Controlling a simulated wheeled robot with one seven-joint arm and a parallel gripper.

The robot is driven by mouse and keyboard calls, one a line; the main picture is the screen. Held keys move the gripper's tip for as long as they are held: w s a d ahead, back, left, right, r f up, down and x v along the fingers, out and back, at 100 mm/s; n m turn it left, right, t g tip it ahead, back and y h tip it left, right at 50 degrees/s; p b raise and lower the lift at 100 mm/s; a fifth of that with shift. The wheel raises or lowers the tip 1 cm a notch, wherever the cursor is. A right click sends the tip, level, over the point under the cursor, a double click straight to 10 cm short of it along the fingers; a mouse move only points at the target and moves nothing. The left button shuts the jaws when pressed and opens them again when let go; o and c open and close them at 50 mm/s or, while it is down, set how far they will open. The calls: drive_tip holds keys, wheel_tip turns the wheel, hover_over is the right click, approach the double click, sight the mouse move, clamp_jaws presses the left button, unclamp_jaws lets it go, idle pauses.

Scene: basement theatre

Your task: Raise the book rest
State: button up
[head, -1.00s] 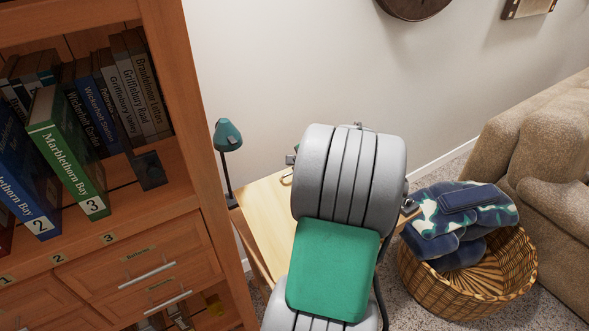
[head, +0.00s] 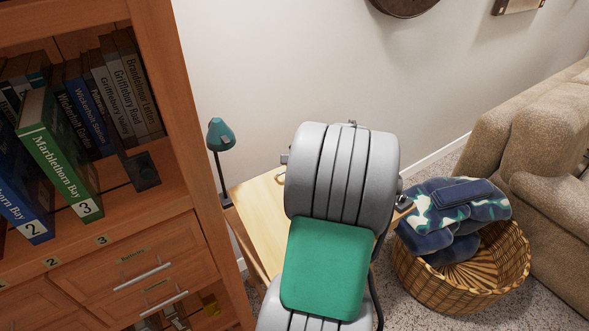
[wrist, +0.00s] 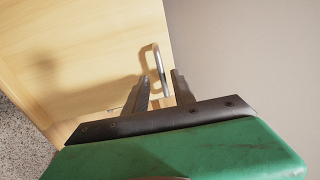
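The book rest seems to be the light wooden board (head: 258,212), which carries a small metal bar handle. The board also fills the left of the wrist view (wrist: 85,60). The handle (wrist: 159,68) shows there just beyond my gripper (wrist: 164,92), and its near end reaches toward the gap between the fingers. The two dark fingers are apart, with nothing visibly clamped between them. I cannot tell whether either finger touches the handle. In the head view my arm hides my gripper and part of the board; a bit of the handle (head: 281,177) shows beside the arm.
A wooden bookcase (head: 185,150) with books and labelled drawers stands at left. A green lamp (head: 220,135) stands behind the board. A wicker basket (head: 480,280) holding a blue blanket (head: 450,215) and a beige sofa (head: 545,160) are at right. A pale wall closes the back.

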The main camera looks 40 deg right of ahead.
drive_tip(key=v, duration=0.7)
drive_tip(key=shift+s+r, duration=0.25)
drive_tip(key=shift+s, duration=0.05)
